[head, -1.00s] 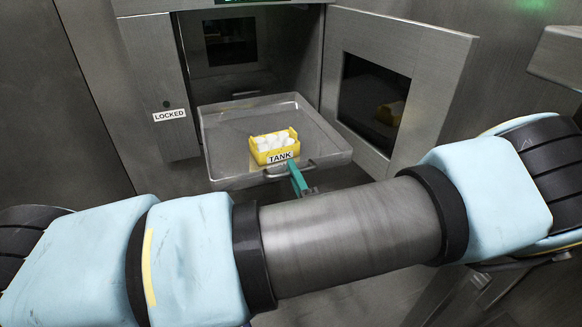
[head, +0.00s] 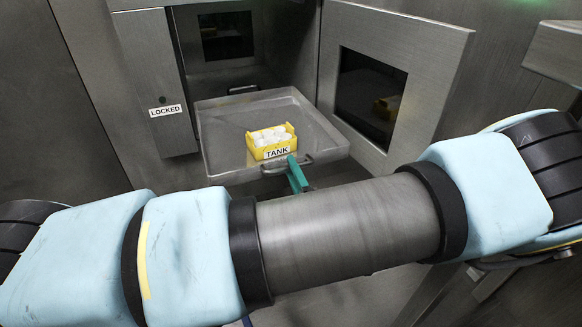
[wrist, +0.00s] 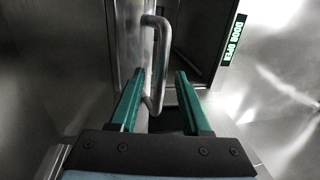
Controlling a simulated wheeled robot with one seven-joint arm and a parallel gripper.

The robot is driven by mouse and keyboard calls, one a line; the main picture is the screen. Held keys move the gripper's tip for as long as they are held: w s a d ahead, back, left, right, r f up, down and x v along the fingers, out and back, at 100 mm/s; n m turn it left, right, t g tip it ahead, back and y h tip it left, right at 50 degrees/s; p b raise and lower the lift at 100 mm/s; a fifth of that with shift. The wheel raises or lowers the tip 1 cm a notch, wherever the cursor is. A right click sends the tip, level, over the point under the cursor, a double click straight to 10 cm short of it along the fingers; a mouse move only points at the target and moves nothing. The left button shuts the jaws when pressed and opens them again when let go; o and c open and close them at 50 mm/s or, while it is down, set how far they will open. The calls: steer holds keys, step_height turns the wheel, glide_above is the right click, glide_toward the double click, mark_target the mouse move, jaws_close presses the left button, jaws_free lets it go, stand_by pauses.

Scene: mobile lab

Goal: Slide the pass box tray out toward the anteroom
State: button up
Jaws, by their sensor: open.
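The pass box tray (head: 215,140) is a shallow grey metal tray. It sticks out of the open pass box in the head view, with a yellow bin (head: 271,143) labelled TANK holding several white items on it. Its front handle (head: 287,166) is a metal bar, which also shows in the wrist view (wrist: 159,62). My gripper (wrist: 160,76) has green fingers, one on each side of the handle, and is open. In the head view one green finger (head: 297,176) shows by the handle; my arm hides the rest.
The pass box door (head: 439,75) stands open on the right, with a dark window. A LOCKED label (head: 165,110) is on the left frame. A green lit DOOR OPEN sign (wrist: 232,39) shows in the wrist view. Another handle (head: 243,89) is behind the tray.

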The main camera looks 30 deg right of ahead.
steer(key=p+v, duration=0.1)
steer(key=v, duration=0.8)
steer(key=shift+s+p, duration=0.2)
steer(key=shift+p, duration=0.15)
steer(key=shift+a+f, duration=0.1)
